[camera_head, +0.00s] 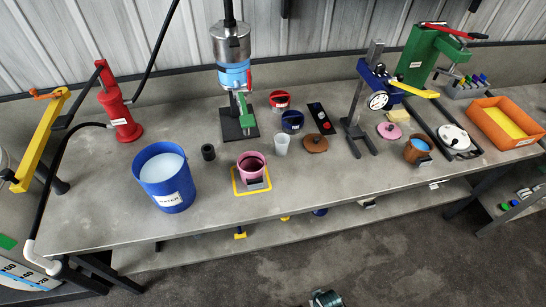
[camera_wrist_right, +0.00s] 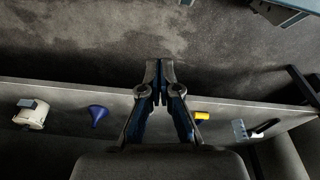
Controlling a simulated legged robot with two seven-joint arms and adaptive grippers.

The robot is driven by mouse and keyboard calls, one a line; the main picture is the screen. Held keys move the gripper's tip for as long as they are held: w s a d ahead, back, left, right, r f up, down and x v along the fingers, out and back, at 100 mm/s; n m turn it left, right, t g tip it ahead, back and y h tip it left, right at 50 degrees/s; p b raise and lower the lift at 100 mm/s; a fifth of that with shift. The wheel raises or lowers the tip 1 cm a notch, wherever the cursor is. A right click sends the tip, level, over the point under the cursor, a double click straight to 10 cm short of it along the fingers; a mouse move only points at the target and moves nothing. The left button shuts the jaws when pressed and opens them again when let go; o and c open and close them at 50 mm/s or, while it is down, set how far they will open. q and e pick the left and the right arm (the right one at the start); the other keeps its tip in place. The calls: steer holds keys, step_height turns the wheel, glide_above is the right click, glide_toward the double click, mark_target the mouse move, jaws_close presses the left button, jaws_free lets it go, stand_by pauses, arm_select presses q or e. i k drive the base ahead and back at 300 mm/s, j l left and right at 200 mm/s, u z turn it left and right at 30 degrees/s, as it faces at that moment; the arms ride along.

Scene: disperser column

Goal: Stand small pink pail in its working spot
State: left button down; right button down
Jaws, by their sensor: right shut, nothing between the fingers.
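The small pink pail (camera_head: 251,161) stands upright on the grey table in the head view, inside a yellow square outline (camera_head: 238,191). A grey piece sits at its front, and its inside looks dark. The disperser column (camera_head: 231,45) with a blue band stands behind it, above a dark base plate (camera_head: 237,122). My right gripper (camera_wrist_right: 160,70) shows in the wrist view with its fingers together and nothing between them. It is over the floor by the lower shelf, away from the pail. My left gripper is not in view.
A blue bucket (camera_head: 165,183) with pale liquid stands left of the pail. A small black cylinder (camera_head: 208,152), a white cup (camera_head: 282,145) and a brown lid (camera_head: 315,143) stand nearby. Red (camera_head: 280,100) and blue (camera_head: 292,121) pails are behind. The table front right of the pail is clear.

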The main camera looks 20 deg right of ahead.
mark_target(251, 165)
steer(key=i+l, duration=0.1)
steer(key=l, duration=0.35)
steer(key=i+l, duration=0.1)
steer(key=l, duration=0.3)
steer(key=i+l, duration=0.15)
steer(key=l, duration=0.3)
steer(key=u, duration=0.05)
